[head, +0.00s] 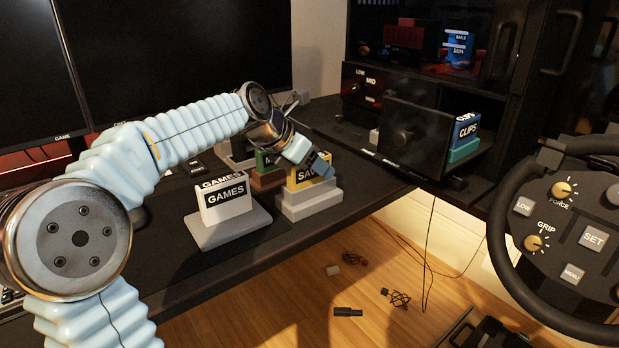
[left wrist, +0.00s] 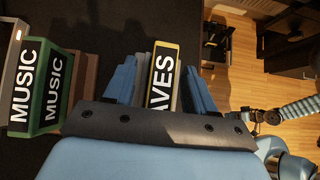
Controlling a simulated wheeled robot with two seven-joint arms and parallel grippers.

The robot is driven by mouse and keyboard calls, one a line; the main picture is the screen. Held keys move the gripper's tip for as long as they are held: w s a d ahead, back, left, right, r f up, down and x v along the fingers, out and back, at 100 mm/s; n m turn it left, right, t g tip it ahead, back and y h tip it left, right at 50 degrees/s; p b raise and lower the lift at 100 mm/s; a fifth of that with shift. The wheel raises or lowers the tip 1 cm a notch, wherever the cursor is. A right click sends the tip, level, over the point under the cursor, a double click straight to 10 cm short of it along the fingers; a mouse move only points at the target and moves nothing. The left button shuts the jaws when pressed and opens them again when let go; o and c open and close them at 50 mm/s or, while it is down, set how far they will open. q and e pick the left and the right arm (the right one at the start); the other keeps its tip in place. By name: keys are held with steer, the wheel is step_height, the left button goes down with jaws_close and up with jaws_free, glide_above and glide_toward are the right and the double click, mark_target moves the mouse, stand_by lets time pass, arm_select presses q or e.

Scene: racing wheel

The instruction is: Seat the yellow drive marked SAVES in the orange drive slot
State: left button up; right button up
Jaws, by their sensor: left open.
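The yellow drive marked SAVES (head: 306,174) stands upright in a light grey stand (head: 309,205) on the desk. Its black label and white letters also show in the left wrist view (left wrist: 163,78). My left gripper (head: 307,160) is open at the top of the drive; in the left wrist view its blue fingers (left wrist: 160,88) lie on either side of it. I cannot tell whether they touch it. I cannot make out an orange drive slot. A ribbed arm of mine, seemingly the right, shows at the right of the left wrist view; its gripper's jaws are too small to read.
A white GAMES drive (head: 225,203) and a green MUSIC drive (left wrist: 52,88) stand close by. A blue CLIPS drive (head: 465,131) sits in a green holder in the dark cabinet (head: 419,130). A steering wheel (head: 505,247) fills the right side.

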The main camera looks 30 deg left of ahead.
arm_select(q)
jaws_close()
steer(key=shift+r, duration=0.1)
stand_by(0.3)
